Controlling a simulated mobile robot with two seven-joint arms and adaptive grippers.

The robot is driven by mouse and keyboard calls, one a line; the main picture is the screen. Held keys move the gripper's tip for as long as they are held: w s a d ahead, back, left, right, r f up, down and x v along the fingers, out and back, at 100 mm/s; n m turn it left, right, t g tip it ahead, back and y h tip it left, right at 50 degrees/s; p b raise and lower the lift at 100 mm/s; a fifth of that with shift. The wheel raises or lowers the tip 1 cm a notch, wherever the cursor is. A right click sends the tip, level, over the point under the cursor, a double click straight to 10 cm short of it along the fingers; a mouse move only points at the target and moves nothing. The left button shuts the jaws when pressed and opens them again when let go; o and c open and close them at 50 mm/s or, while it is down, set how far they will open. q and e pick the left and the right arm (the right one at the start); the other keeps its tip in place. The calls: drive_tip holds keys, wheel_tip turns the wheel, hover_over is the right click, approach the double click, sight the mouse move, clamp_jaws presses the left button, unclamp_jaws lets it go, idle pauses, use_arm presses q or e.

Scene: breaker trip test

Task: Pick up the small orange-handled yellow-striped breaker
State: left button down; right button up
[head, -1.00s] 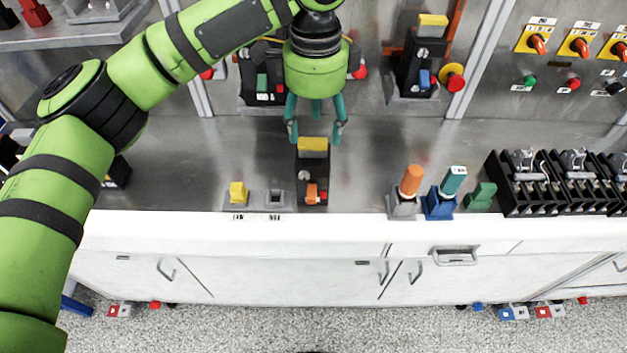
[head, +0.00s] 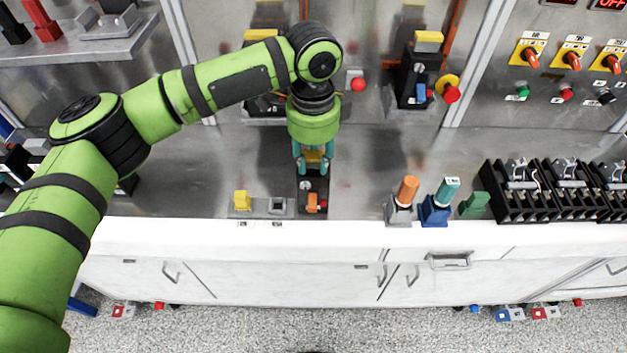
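The small breaker (head: 313,189) stands on the steel counter near its front edge. It has a dark body, an orange handle on its near face and a yellow top block. My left gripper (head: 314,166) points down over its far end. Its teal fingers lie along both sides of the yellow block and look closed on it. The gripper partly hides the breaker's top. The breaker still rests on the counter. My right gripper is not in view.
A small stand with a yellow block (head: 241,201) is just left of the breaker. To the right are an orange-topped holder (head: 405,192), a teal-topped blue holder (head: 443,198), a green block (head: 475,204) and a row of black units (head: 525,190). Wall-mounted breakers (head: 422,70) stand behind.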

use_arm(q)
drive_tip(key=shift+r, duration=0.1)
drive_tip(key=shift+w+r+b, duration=0.15)
drive_tip(key=shift+r+b, duration=0.15)
drive_tip(key=shift+r, duration=0.1)
drive_tip(key=shift+r+b, duration=0.6)
drive_tip(key=shift+r, duration=0.75)
drive_tip(key=shift+d+r, duration=0.2)
drive_tip(key=shift+r, duration=0.05)
drive_tip(key=s+d+r+b, duration=0.3)
drive_tip(key=s+d+r, duration=0.3)
drive_tip(key=d, duration=0.3)
drive_tip(key=shift+d+r+b, duration=0.3)
drive_tip(key=shift+d+r, duration=0.05)
drive_tip(key=shift+r, duration=0.1)
